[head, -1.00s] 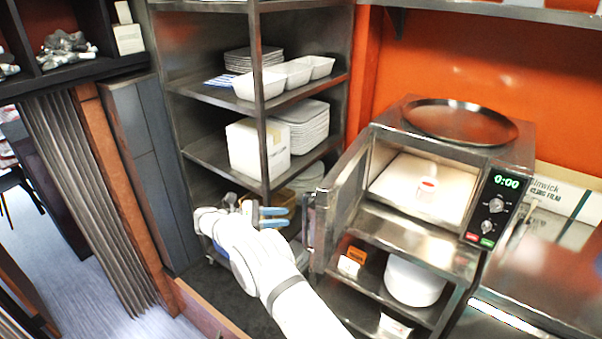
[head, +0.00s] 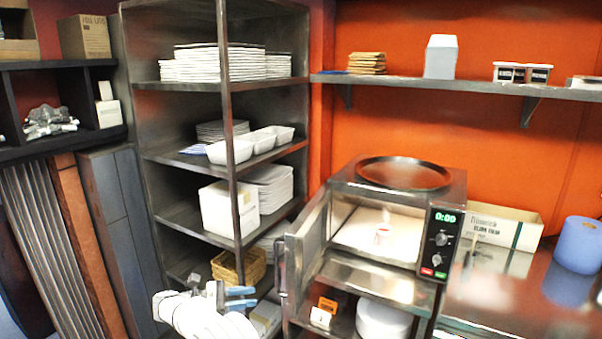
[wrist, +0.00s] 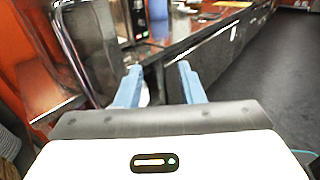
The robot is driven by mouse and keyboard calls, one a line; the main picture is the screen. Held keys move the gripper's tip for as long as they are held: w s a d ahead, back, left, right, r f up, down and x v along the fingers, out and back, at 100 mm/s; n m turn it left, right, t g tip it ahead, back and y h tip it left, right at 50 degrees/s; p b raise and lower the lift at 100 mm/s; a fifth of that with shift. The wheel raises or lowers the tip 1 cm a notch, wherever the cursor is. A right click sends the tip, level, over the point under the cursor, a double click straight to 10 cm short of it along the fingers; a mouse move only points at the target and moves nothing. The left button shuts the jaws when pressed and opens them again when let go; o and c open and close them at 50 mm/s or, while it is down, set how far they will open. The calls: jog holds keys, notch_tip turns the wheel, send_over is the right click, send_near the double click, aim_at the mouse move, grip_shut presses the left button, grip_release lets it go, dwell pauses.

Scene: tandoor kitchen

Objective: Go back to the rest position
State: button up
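My gripper (head: 238,297) is low in the head view, in front of the metal shelf rack and left of the open microwave door. In the wrist view my gripper (wrist: 157,88) shows two light blue fingers spread apart with nothing between them. My white arm runs out of the bottom of the head view.
A metal shelf rack (head: 232,188) with plates and white containers stands behind my gripper. A round metal tray (head: 404,173) lies on the microwave. A steel counter (head: 520,300) with a blue roll (head: 578,245) is at right. The wrist view shows open floor (wrist: 270,90) at right.

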jog(key=w+d+r+m+g+y+b, duration=0.1)
jog(key=d+r+m+y, duration=0.1)
jog(key=d+r, duration=0.3)
jog(key=d+r+m+g+y+b, duration=0.1)
jog(key=d+r+g+y, duration=0.1)
jog(key=d, duration=0.5)
jog(key=s+d+r+m+g+y+b, duration=0.1)
jog(key=s+d+r+m+y, duration=0.1)
jog(key=s+d+r+m, duration=0.3)
jog(key=s+d+y+b, duration=0.1)
jog(key=s+d+y, duration=0.2)
jog(key=d, duration=0.3)
jog(key=s+d+f+m+t+y+b, duration=0.1)
jog(key=s+m, duration=0.3)
jog(key=s, duration=0.5)
jog(key=s+d+f+m+t+y+b, duration=0.1)
jog(key=s+d+f+m+y+b, duration=0.1)
jog(key=s, duration=0.6)
jog(key=s+d+f+m+t+y+b, duration=0.1)
jog(key=s+d+m+y, duration=0.3)
jog(key=s, duration=0.5)
jog(key=shift+s+f+m+y, duration=0.3)
jog(key=shift+m+y, duration=0.3)
jog(key=shift+m, duration=0.6)
